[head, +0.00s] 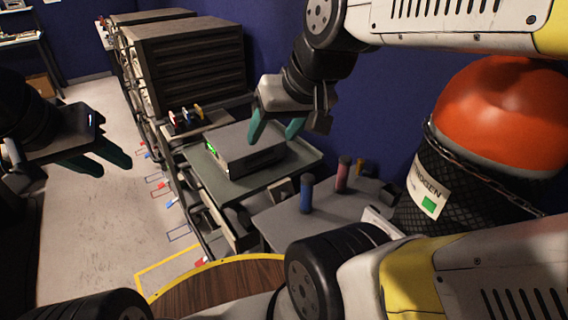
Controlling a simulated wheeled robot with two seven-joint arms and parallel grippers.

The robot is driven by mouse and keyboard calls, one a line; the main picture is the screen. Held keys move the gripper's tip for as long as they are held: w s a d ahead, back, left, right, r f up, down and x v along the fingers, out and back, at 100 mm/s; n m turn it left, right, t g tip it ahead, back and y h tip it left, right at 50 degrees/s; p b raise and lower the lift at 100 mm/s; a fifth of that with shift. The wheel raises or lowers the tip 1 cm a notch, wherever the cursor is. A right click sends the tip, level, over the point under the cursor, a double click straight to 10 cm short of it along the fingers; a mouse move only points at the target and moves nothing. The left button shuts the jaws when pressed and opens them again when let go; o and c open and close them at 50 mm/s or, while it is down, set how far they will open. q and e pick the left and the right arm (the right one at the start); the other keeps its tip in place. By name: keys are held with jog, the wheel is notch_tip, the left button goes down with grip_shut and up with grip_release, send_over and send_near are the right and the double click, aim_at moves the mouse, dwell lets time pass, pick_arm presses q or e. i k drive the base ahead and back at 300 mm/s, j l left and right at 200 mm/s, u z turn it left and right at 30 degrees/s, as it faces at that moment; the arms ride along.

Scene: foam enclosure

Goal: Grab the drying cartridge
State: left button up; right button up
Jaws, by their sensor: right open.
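A blue cylinder (306,195) with a dark cap stands upright on the grey side table (278,222). A reddish cylinder (343,174) with a dark cap stands upright behind it to the right. I cannot tell from this view which of them is the drying cartridge. My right gripper (271,137) is open and empty, with teal fingers pointing down over the grey box, up and left of both cylinders. My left gripper (114,169) is at the far left, over the floor, its two teal fingers apart and nothing between them.
A grey box (245,150) with a green light sits on a tray-like stand (204,166). A dark rack (190,65) stands behind it. A large orange-topped nitrogen tank (503,115) stands at the right, beside the side table.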

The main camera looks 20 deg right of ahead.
aim_at(307, 180)
jog(key=l+z, duration=0.1)
jog(key=z, duration=0.85)
jog(key=k, duration=0.05)
